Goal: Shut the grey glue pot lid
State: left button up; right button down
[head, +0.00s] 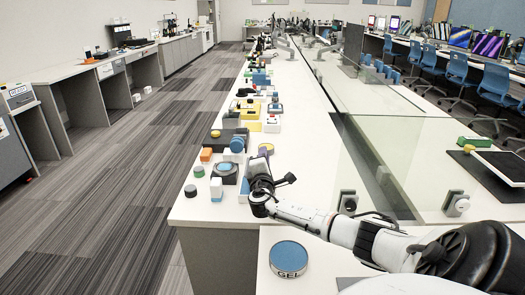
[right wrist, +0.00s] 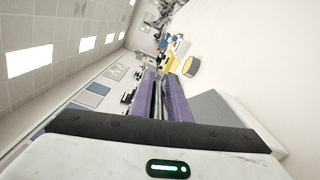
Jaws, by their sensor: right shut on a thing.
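My right gripper (head: 258,162) reaches over the near end of the long white bench, among small objects. In the right wrist view its two purple fingers (right wrist: 160,97) are nearly together, with a thin dark-grey strip between them. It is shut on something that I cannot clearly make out. A plain grey shape (right wrist: 225,115) lies close beside the fingers in that view; I cannot tell whether it is the glue pot. No grey glue pot lid can be clearly told apart in the head view, where my wrist hides part of the bench. My left gripper is not in view.
A blue-lidded GEL jar (head: 289,260) stands nearer. A clear glass panel (head: 375,150) rises to the right.

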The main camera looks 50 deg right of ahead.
jog(key=c, duration=1.8)
grip_release()
jog(key=shift+w+r, duration=0.2)
jog(key=shift+r, duration=0.35)
jog(key=shift+f, duration=0.3)
jog(key=v, duration=1)
jog(key=shift+s+a+p, duration=0.15)
jog(key=shift+p, duration=0.25)
